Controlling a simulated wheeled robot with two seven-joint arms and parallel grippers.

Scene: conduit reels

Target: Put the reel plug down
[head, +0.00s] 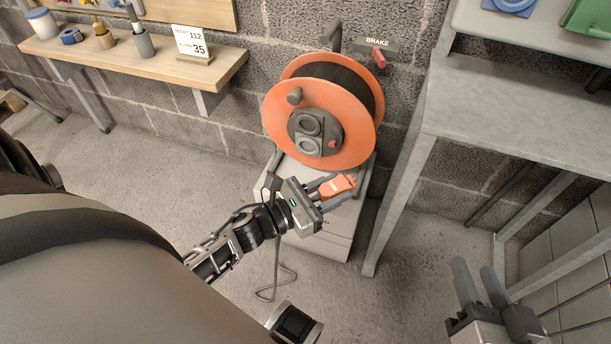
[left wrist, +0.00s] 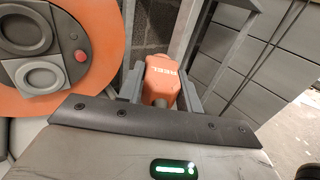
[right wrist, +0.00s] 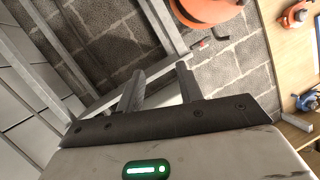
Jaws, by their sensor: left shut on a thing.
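The orange reel plug (head: 337,187) is between the fingers of my left gripper (head: 335,188), in front of the lower right of the cable reel. In the left wrist view the plug (left wrist: 162,80) shows the word REEL, and my left gripper (left wrist: 160,88) is shut on it. The orange cable reel (head: 350,125) with its grey socket hub stands on a light grey drawer cabinet (head: 325,243). My right gripper (head: 481,283) is at the lower right of the head view, fingers apart. In the right wrist view my right gripper (right wrist: 160,88) is open and empty.
A grey metal table (head: 490,130) stands right of the reel. A wooden shelf (head: 130,62) with a number card (head: 192,43) is at the left. A red brake lever (head: 379,57) is on the wall. A dark cable (head: 275,270) hangs to the open floor.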

